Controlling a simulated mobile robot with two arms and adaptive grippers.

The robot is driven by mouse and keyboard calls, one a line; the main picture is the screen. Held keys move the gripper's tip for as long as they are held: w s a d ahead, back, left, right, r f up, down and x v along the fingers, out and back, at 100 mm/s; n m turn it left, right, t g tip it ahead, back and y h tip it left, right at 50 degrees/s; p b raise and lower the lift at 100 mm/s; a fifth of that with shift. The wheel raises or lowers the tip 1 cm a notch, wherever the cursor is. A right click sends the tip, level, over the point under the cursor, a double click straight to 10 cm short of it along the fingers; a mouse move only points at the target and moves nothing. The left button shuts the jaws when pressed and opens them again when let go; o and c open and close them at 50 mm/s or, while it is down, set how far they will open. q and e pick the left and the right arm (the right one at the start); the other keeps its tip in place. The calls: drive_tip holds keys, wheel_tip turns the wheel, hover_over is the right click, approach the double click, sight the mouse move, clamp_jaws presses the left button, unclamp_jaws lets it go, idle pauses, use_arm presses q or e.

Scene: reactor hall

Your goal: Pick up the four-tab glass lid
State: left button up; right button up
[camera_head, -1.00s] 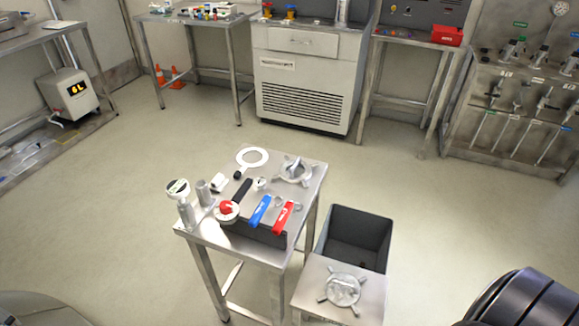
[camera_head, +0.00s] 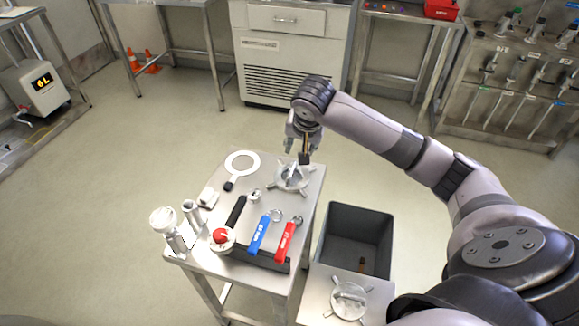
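A round, clear-grey lid with tabs (camera_head: 292,178) lies at the back right of the metal table. A similar round lid with tabs (camera_head: 349,300) lies on the low stand in front of the grey bin. I cannot surely count the tabs on either. My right gripper (camera_head: 298,152) points down just above the back lid, its fingers apart and nothing seen between them. It hides part of that lid's far side, and I cannot tell whether a fingertip touches it. My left gripper is not in view.
The metal table (camera_head: 203,262) also holds a white ring (camera_head: 252,158), a blue-handled tool (camera_head: 259,235), a red-handled tool (camera_head: 286,240), a red-knobbed part (camera_head: 221,237) and a gauge (camera_head: 164,219). The grey bin (camera_head: 330,225) stands right of it, with a small brown thing inside.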

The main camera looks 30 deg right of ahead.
approach(293, 165)
drive_tip(key=x, duration=0.3)
drive_tip(key=shift+s+f+p, duration=0.2)
drive_tip(key=shift+s+p, duration=0.05)
drive_tip(key=shift+p, duration=0.1)
drive_tip(key=shift+w+d+f, duration=0.1)
drive_tip(key=shift+w+f, duration=0.1)
drive_tip(key=shift+f, duration=0.2)
drive_tip(key=x, duration=0.5)
drive_tip(key=shift+w, duration=0.25)
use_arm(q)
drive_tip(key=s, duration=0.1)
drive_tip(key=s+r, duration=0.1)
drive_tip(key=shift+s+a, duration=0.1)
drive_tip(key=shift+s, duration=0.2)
use_arm(e)
drive_tip(key=shift+c, duration=0.3)
clamp_jaws()
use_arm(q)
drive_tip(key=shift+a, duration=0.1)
use_arm(e)
drive_tip(key=shift+r, duration=0.1)
